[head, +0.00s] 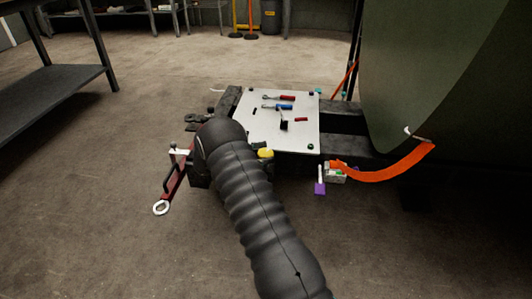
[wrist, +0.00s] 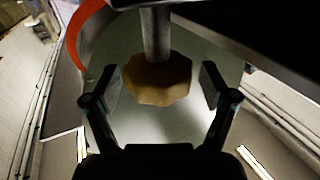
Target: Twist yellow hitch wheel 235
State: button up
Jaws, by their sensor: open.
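The yellow hitch wheel (wrist: 157,82) is a faceted, brownish-yellow knob on a grey metal shaft (wrist: 155,35) in the wrist view. My gripper (wrist: 160,84) is open, with one finger on each side of the wheel. Gaps show between the wheel and both fingers, and nothing is held. In the head view my dark ribbed arm reaches to the hitch frame and hides most of that area. A small yellow piece (head: 265,153) shows beside the arm there; I cannot tell whether it is the same wheel. My fingers are not clearly visible in the head view.
A white plate (head: 260,135) with several hand tools lies on the dark frame. A red bar with a ring (head: 161,207) sticks out left. An orange strap (head: 390,170) hangs from the green fuselage (head: 435,70) at right. Floor at left is clear, up to a dark table (head: 60,75).

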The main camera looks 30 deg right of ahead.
jog(key=w+a, duration=0.2)
jog(key=a, duration=0.9)
jog(key=shift+a, duration=0.4)
